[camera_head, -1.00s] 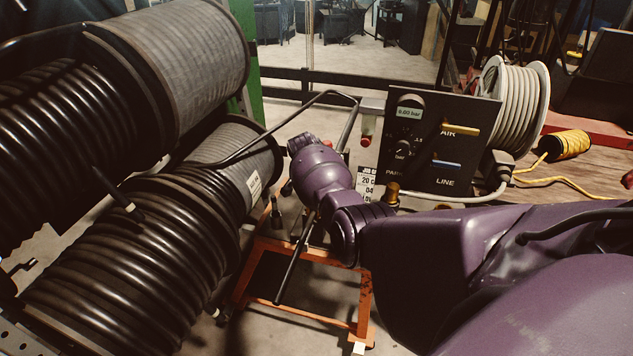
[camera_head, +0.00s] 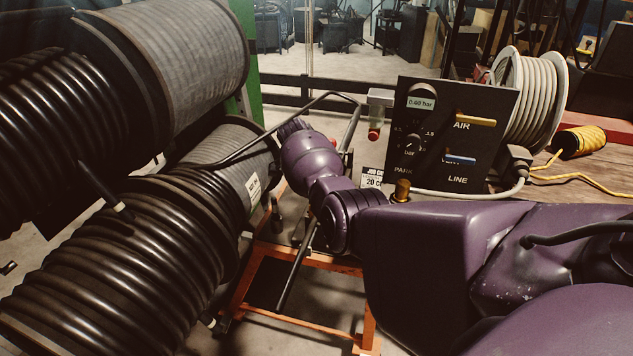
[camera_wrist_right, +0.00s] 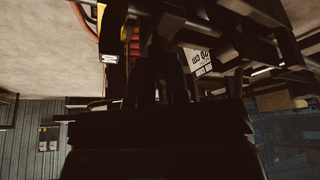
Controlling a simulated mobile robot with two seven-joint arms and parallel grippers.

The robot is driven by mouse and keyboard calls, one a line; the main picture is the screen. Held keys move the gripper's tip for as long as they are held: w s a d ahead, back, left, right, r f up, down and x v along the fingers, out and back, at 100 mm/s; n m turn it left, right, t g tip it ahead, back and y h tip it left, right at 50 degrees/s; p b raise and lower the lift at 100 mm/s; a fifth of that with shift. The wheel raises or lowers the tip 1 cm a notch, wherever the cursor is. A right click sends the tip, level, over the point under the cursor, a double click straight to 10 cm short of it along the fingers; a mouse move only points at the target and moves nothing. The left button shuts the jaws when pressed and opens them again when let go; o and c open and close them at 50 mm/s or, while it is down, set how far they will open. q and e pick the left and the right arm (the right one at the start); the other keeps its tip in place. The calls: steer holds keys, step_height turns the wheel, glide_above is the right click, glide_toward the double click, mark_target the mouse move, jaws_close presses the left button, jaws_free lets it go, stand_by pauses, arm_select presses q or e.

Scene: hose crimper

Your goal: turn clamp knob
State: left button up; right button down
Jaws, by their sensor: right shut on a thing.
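The right gripper's fingers are hidden behind the wrist there. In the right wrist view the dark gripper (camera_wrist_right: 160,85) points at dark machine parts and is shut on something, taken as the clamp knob. The knob itself cannot be made out, as it is in deep shadow and covered by the fingers. My left gripper is in neither view.
A black control panel (camera_head: 488,130) with a gauge, yellow and blue levers stands right of the wrist. Large hose reels (camera_head: 110,260) crowd the left. An orange stand (camera_head: 240,292) is below.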

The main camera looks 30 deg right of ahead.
steer(key=shift+f+m, duration=0.1)
steer(key=shift+m, duration=0.2)
steer(key=c, duration=1.1)
jaws_free()
steer(key=p+v, duration=0.1)
steer(key=v, duration=1)
steer(key=shift+w, duration=0.2)
